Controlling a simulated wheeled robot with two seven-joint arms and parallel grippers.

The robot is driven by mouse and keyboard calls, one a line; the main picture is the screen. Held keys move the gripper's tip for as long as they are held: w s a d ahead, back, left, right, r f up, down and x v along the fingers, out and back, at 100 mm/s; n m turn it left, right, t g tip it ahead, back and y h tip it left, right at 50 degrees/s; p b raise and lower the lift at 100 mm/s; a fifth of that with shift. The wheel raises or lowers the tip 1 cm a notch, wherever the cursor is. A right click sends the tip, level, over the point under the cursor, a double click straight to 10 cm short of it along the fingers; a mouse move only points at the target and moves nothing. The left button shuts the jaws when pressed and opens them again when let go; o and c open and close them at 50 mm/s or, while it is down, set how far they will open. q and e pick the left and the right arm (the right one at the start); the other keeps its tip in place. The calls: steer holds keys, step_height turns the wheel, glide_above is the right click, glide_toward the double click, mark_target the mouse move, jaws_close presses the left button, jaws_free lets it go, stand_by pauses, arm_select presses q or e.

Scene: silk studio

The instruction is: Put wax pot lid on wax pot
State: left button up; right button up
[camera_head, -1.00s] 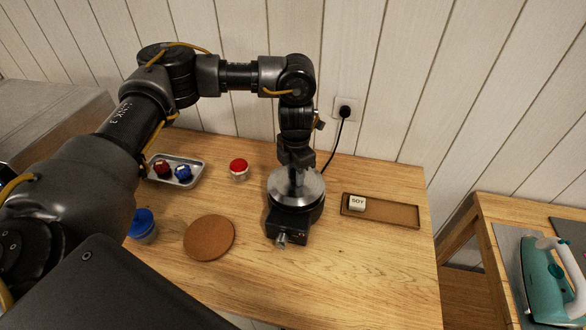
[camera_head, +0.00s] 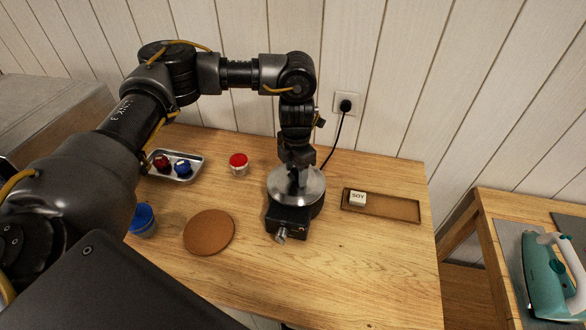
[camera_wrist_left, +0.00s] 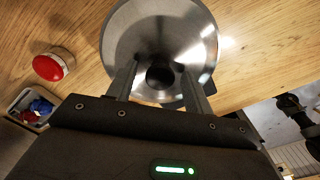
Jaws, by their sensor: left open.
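The wax pot (camera_head: 287,222) is a dark heater with a knob at its front, standing on the wooden table. The silver wax pot lid (camera_head: 312,187) lies on top of it and looks level. In the left wrist view the lid (camera_wrist_left: 120,45) is a round metal disc with a dark round knob (camera_wrist_left: 159,76) at its middle. My left gripper (camera_head: 294,178) points down right above the lid. In the left wrist view its open fingers (camera_wrist_left: 158,85) stand on either side of the knob, with gaps to it. My right gripper is not in view.
A cork mat (camera_head: 209,232) lies left of the pot. A red-lidded jar (camera_head: 238,164), a blue-lidded jar (camera_head: 143,221) and a metal tray (camera_head: 190,157) with small red and blue items stand further left. A wooden tray (camera_head: 390,208) with a SOY block (camera_head: 357,198) lies right.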

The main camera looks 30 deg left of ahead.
mark_target(296, 170)
arm_select(q)
steer(key=shift+r, duration=0.3)
steer(key=shift+r+p, duration=0.6)
steer(key=shift+p, duration=0.05)
step_height(296, 170, up, 11)
steer(key=b, duration=0.3)
steer(key=shift+r+b, duration=0.2)
steer(key=shift+b, duration=0.15)
